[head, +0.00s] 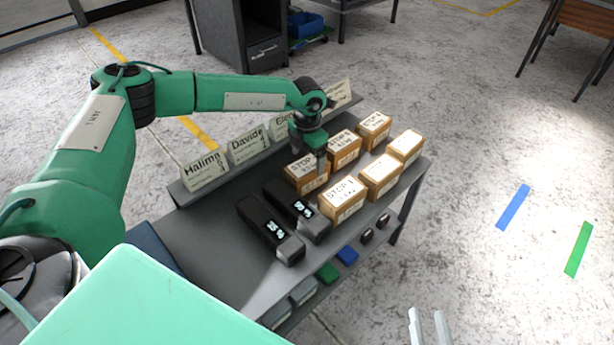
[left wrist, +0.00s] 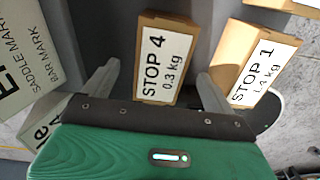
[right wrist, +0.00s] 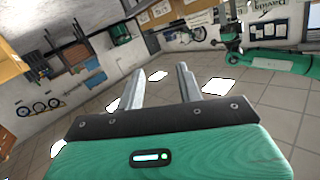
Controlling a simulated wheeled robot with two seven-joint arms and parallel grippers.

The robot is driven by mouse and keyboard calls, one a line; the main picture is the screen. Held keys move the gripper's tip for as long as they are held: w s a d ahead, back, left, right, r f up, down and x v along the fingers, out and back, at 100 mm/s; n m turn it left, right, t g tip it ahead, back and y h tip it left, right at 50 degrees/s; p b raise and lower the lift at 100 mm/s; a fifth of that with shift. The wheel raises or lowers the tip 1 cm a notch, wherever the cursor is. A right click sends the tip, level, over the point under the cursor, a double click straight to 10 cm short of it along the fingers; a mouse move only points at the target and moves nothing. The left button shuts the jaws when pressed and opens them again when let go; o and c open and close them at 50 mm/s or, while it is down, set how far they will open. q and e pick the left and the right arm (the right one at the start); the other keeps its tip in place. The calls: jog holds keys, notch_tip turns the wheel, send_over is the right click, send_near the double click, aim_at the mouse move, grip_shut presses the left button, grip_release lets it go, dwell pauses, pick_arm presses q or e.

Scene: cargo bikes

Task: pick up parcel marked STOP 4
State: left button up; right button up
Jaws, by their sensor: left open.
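The parcel marked STOP 4 (left wrist: 163,62) is a brown box with a white label reading 0.3 kg. In the left wrist view it stands between the two fingers of my left gripper (left wrist: 158,74), which is open, with gaps on both sides. In the head view my left gripper (head: 317,160) is over the near-left parcel (head: 303,180) of the group and partly hides it. The parcel marked STOP 1 (left wrist: 261,62) is close to the right finger. My right gripper (right wrist: 160,75) is open and empty, away from the table; its fingertips show in the head view (head: 429,318).
Several other parcels (head: 380,173) stand close together on the grey table (head: 190,228). Two black devices with lit displays (head: 270,228) lie in front. Name cards (head: 205,170), including Halima and David, line the left edge.

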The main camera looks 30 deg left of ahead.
aim_at(307, 165)
pick_arm(q)
notch_tip(307, 165, down, 5)
jog(key=shift+f+b, duration=0.1)
jog(key=shift+b, duration=0.55)
jog(key=shift+s+f, duration=0.1)
jog(key=shift+f, duration=0.15)
jog(key=c, duration=1.3)
pick_arm(e)
notch_tip(307, 165, up, 6)
jog(key=w+d+t, duration=0.1)
jog(key=w+t, duration=0.1)
jog(key=t, duration=0.2)
jog(key=shift+w+d+r, duration=0.25)
jog(key=shift+w+d, duration=0.05)
jog(key=shift+d, duration=0.05)
pick_arm(q)
jog(key=shift+o, duration=0.2)
jog(key=shift+r, duration=0.15)
